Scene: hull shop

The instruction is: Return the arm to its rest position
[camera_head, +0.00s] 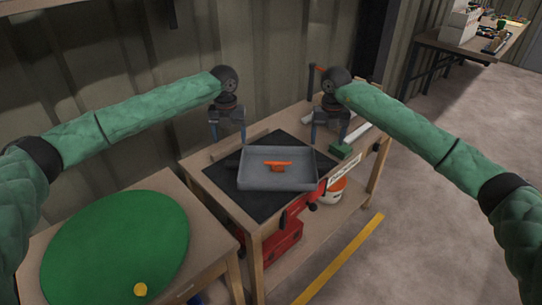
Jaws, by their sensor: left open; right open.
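My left arm (120,118) wears a green padded sleeve and reaches in from the left. My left gripper (228,135) is open and points down at the left of the workbench, beside the grey tray's far left corner. My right arm (410,130) wears the same sleeve and reaches in from the right. My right gripper (329,143) is open and points down near the tray's far right corner. Both grippers look empty. The grey tray (250,181) lies on a black mat (222,177) and holds an orange tool-like object (278,166).
Red items (282,240) and a white bucket (332,189) sit below. Open floor lies right.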

